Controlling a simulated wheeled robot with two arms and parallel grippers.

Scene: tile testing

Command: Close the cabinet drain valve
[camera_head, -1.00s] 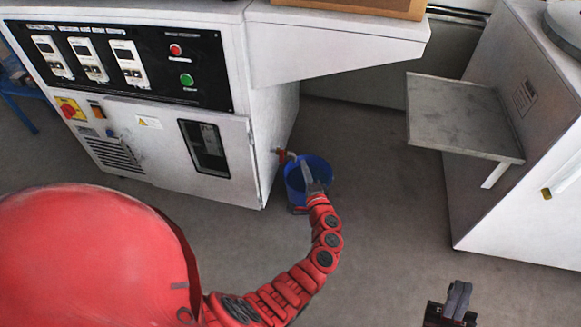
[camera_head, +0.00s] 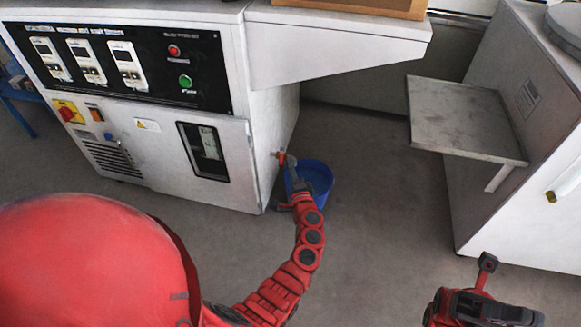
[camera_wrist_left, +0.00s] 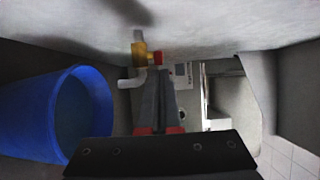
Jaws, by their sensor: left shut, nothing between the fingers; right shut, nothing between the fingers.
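The drain valve (camera_head: 281,157) sticks out of the white cabinet's right side, low down. In the left wrist view it has a brass body (camera_wrist_left: 139,52), a red part (camera_wrist_left: 157,58) and a pale spout (camera_wrist_left: 130,83). My left gripper (camera_head: 291,170) is shut and empty, right beside the valve; its fingertips (camera_wrist_left: 158,73) overlap the red part's lower edge in the left wrist view. I cannot tell whether they touch it. My right gripper (camera_head: 487,263) is shut at the lower right, far from the valve.
A blue bucket (camera_head: 318,178) stands on the floor under the valve, beside my left gripper; it is large at left in the wrist view (camera_wrist_left: 35,115). The white cabinet (camera_head: 222,160) is at left. A grey shelf (camera_head: 465,120) juts from the right-hand machine. Floor between is clear.

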